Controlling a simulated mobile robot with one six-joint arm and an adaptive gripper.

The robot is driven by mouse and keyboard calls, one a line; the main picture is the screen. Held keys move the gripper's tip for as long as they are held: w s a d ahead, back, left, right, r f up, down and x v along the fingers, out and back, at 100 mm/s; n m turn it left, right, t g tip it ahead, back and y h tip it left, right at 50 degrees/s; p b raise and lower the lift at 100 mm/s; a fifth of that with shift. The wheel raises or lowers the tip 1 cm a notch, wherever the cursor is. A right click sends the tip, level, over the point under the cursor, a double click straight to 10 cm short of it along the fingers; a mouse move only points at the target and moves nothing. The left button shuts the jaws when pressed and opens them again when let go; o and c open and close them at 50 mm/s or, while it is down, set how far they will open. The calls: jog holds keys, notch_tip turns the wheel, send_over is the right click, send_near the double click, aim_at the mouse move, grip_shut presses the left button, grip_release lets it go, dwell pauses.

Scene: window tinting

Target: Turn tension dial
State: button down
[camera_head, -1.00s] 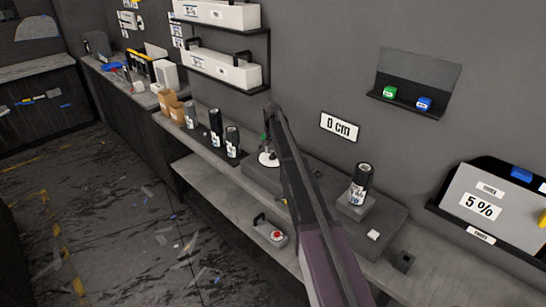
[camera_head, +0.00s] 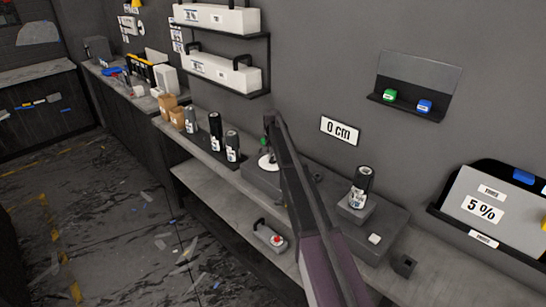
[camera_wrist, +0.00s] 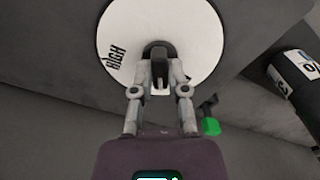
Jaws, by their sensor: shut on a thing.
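The tension dial (camera_wrist: 118,32) is a white disc with a black knob at its middle, seen from close up in the wrist view. The word HIGH is printed on the left side of its face. My gripper (camera_wrist: 159,75) is shut on the dark knob, one finger on each side. In the head view the dial (camera_head: 266,163) sits on a grey block on the bench, partly hidden by my arm. My gripper's tips are mostly hidden there.
A black can (camera_head: 361,182) stands on a small block to the right. A 0 cm sign (camera_head: 340,130) hangs on the wall. Several cans stand left of the dial. A green piece (camera_wrist: 210,126) is close beside my gripper. A red button box (camera_head: 270,237) is on the lower shelf.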

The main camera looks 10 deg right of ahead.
jog(key=shift+n, duration=3)
jog(key=c, duration=0.6)
grip_release()
jog(key=shift+c, duration=0.2)
